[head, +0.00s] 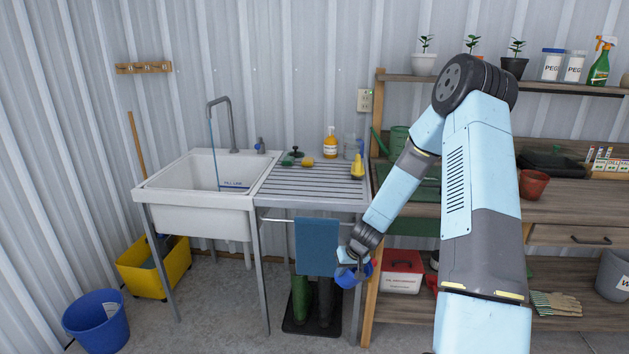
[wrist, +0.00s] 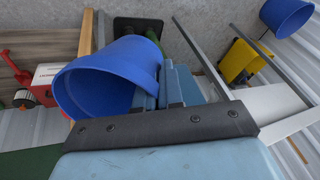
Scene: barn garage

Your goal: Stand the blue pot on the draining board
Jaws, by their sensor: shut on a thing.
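The blue pot (head: 346,277) hangs in my gripper (head: 357,264), low in front of the right end of the draining board and below its level. In the wrist view the pot (wrist: 105,80) is tilted, and its wall meets the fingers of my gripper (wrist: 166,88), which are shut on it. The exact grip on the wall is partly hidden. The draining board (head: 312,186) is a ridged metal surface to the right of the white sink. Its front and middle are bare.
Along the board's back stand an amber bottle (head: 330,144), a yellow item (head: 357,167) and a few small things. A blue cloth (head: 317,247) hangs on the front rail. A wooden shelf post (head: 373,230) stands close right of the pot. A larger blue bucket (head: 96,322) is on the floor.

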